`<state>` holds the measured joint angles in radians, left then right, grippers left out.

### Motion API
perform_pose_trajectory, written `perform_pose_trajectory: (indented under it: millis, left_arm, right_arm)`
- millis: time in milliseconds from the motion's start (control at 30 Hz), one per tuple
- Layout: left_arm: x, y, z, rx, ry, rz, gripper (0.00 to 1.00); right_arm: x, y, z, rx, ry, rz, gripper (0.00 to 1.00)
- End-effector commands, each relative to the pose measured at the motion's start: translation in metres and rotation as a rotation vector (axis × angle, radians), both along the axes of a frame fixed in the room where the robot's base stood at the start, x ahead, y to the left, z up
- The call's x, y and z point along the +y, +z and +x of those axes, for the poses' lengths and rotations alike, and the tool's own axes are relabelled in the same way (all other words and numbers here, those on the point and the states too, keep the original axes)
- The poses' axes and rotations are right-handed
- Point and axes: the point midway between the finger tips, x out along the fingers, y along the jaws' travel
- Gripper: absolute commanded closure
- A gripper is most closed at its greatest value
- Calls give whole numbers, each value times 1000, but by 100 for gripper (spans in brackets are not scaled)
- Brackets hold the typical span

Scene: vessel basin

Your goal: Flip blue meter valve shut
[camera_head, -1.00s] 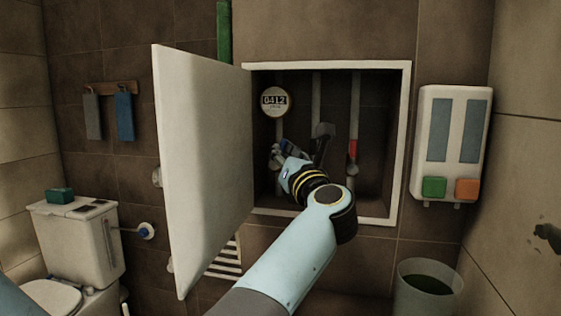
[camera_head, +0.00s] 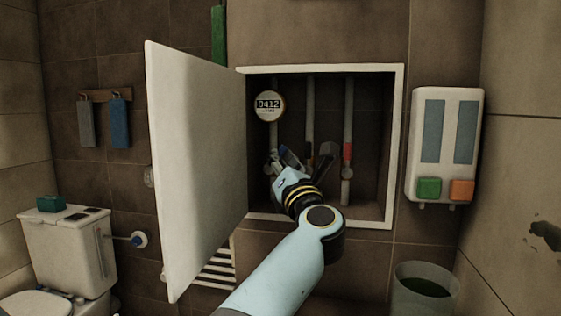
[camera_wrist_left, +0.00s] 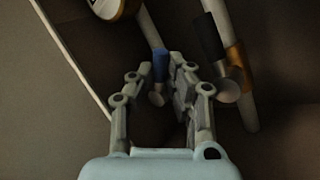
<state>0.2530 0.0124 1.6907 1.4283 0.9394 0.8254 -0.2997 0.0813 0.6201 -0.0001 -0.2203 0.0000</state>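The blue meter valve has a blue handle (camera_wrist_left: 160,65) above a pale round knob (camera_wrist_left: 157,98) on the left pipe, below the round meter (camera_head: 269,106). In the wrist view the handle lies along the pipe. My left gripper (camera_head: 281,157) reaches into the wall recess in front of this valve. In the wrist view its two fingers (camera_wrist_left: 156,72) stand apart, one on each side of the handle. I cannot tell whether either finger touches it. In the head view the gripper largely hides the valve. My right gripper is not in view.
The middle pipe has a black handle (camera_wrist_left: 208,38); the right pipe has a red one (camera_head: 348,151). The open white door (camera_head: 195,165) stands left of the recess frame (camera_head: 398,150). A dispenser (camera_head: 445,145) hangs right, above a bucket (camera_head: 423,290).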

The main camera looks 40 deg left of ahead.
Motion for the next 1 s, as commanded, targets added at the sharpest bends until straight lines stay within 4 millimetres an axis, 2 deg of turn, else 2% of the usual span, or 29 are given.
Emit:
perform_pose_trajectory:
  millis: [33, 133, 567, 667, 1000]
  left_arm:
    - [0, 0, 0, 0, 0, 0, 77]
    - [0, 0, 0, 0, 0, -1, 66]
    - [0, 1, 0, -7, 1, -12, 66]
    - [2, 6, -1, -43, 2, -75, 66]
    - [15, 21, -9, -279, 2, -504, 66]
  right_arm:
    - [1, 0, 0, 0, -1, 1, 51]
    - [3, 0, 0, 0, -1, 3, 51]
    - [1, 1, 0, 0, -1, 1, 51]
    - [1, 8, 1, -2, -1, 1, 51]
    - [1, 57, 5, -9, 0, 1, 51]
